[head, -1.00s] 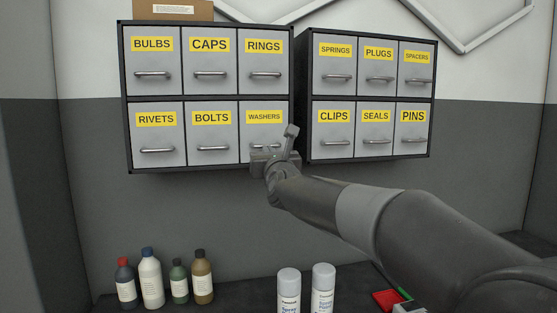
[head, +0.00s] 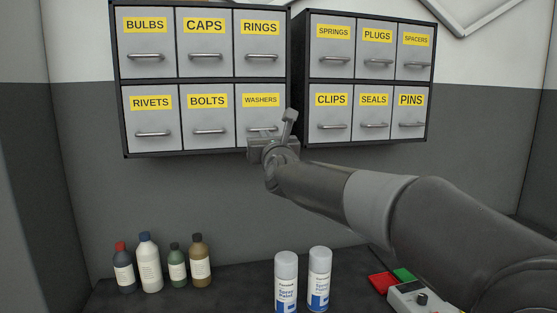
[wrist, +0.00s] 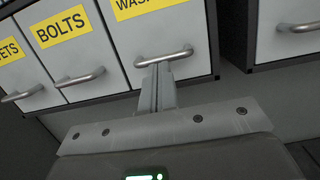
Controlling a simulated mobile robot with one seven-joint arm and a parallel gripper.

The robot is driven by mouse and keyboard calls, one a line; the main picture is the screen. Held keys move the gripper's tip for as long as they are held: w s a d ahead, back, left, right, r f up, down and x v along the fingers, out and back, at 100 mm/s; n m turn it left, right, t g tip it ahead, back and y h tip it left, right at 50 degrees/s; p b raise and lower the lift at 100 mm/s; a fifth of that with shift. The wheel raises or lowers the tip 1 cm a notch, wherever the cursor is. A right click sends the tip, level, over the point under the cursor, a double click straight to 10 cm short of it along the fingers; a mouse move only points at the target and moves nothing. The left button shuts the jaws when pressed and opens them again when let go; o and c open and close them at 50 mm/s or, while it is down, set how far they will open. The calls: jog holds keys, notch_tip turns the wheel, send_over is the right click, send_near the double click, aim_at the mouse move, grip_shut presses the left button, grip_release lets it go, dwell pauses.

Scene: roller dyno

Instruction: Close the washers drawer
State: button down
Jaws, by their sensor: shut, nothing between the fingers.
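The washers drawer (head: 260,116) has a grey front, a yellow label and a bar handle. It is at the lower right of the left cabinet, and its front looks about level with the bolts drawer (head: 207,115) beside it. My gripper (wrist: 158,80) is shut and empty in front of the lower part of the washers drawer. In the wrist view its fingertips reach up to the washers handle (wrist: 164,57); I cannot tell if they touch it. In the head view my gripper (head: 264,142) and wrist hide the drawer's lower right corner.
The right cabinet (head: 305,80) hangs close beside, with a narrow gap. Below, on the dark bench (head: 225,290), stand several bottles (head: 150,265), two spray cans (head: 286,275) and a grey device (head: 410,297). The wall under the cabinets is clear.

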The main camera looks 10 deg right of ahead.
jog(key=s+f, duration=0.3)
jog(key=s, duration=0.9)
jog(key=s+a+f+n+g+y, duration=0.4)
jog(key=s+f+n+g, duration=0.5)
jog(key=n, duration=1.2)
jog(key=s+d+f+n+g+h, duration=0.1)
jog(key=s+f+n+g+h, duration=0.1)
jog(key=s+f+n, duration=0.5)
jog(key=s+d+f+n+g+h, duration=0.2)
jog(key=s+f+n, duration=0.6)
jog(key=f, duration=0.4)
jog(key=shift+s+d+g, duration=0.25)
jog(key=shift+s+g, duration=0.45)
jog(key=shift+g, duration=0.1)
jog(key=shift+f, duration=0.1)
